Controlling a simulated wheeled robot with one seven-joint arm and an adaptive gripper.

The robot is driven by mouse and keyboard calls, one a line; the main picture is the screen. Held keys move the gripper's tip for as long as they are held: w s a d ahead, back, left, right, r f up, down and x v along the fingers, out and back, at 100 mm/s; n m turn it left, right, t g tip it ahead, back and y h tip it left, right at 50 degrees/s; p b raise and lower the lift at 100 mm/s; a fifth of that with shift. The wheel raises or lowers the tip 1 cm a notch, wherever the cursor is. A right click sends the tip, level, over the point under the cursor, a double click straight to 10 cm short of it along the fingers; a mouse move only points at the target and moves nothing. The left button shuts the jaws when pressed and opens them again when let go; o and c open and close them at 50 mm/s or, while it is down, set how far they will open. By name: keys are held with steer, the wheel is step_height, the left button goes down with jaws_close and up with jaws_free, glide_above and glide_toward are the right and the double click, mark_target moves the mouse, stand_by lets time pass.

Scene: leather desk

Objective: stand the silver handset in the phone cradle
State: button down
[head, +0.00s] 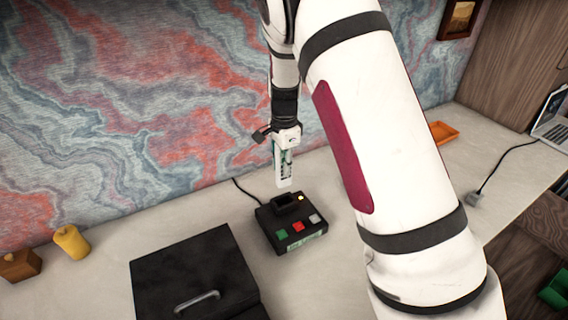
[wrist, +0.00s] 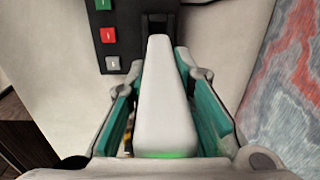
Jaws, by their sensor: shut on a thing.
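The silver handset (wrist: 165,100) is held between the teal-padded fingers of my gripper (wrist: 168,95), which is shut on it. In the head view the handset (head: 284,177) hangs upright below my gripper (head: 285,150). Its lower end shows just above and behind the phone cradle (head: 295,240), apart or nearly so; I cannot tell the exact gap. The cradle is a black base with a raised dark slot and green, red and pale buttons. In the wrist view the cradle (wrist: 112,45) lies beyond the handset's far end, and its slot is partly hidden by the handset.
A black box (head: 190,265) with a metal handle stands in front left of the cradle. A yellow candle-like cylinder (head: 71,242) and a wooden block (head: 20,265) are at far left. An orange tray (head: 444,132) and a laptop (head: 553,122) lie right. The patterned wall is close behind.

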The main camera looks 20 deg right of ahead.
mark_target(284, 179)
steer(key=shift+f+b, duration=0.85)
steer(key=shift+f, duration=2.05)
steer(key=shift+f+b, duration=0.7)
steer(key=shift+f, duration=1.35)
steer(key=c, duration=1.3)
jaws_free()
steer(key=shift+r, duration=0.15)
step_height(284, 179, up, 12)
steer(key=shift+s+f, duration=0.15)
